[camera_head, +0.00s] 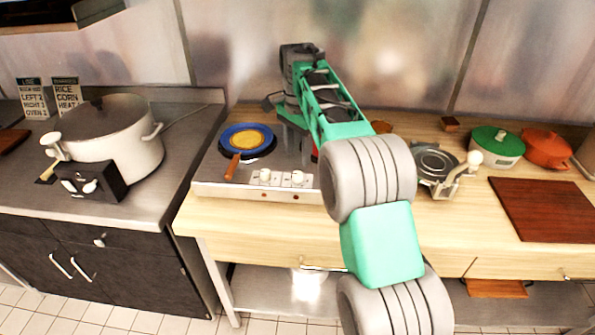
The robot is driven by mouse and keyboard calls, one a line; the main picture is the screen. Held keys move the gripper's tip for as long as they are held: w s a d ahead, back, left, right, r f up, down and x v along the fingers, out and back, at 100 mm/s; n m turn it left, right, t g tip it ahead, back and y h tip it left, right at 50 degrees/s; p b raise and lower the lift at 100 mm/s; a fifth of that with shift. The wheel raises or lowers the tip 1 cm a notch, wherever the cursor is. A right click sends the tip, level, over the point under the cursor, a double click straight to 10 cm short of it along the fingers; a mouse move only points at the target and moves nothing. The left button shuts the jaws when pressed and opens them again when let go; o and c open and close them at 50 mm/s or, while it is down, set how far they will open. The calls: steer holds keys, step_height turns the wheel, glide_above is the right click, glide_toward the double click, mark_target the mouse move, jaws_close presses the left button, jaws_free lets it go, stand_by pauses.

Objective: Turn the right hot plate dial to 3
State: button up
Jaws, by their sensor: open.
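The hot plate (227,187) is a pale, low unit on the wooden counter, left of my arm. Two white dials sit on its front: the left dial (264,176) and the right dial (298,178). The dial markings are too small to read. My gripper (285,108), at the far end of my green and grey arm, is open, above and behind the hot plate near the back wall. It is apart from the right dial, and its fingertips are hard to make out. My arm hides the hot plate's right side.
A blue pan (226,146) with yellow contents sits on the hot plate's left, its brown handle (233,166) pointing forward. A large white pot (137,160) stands at left. A green-lidded pot (497,146), orange pot (545,149) and brown board (545,208) are at right.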

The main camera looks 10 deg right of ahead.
mark_target(298, 173)
step_height(298, 173, down, 8)
steer(key=shift+w+r+p, duration=0.1)
steer(key=shift+p, duration=0.3)
steer(key=shift+c, duration=0.3)
jaws_close()
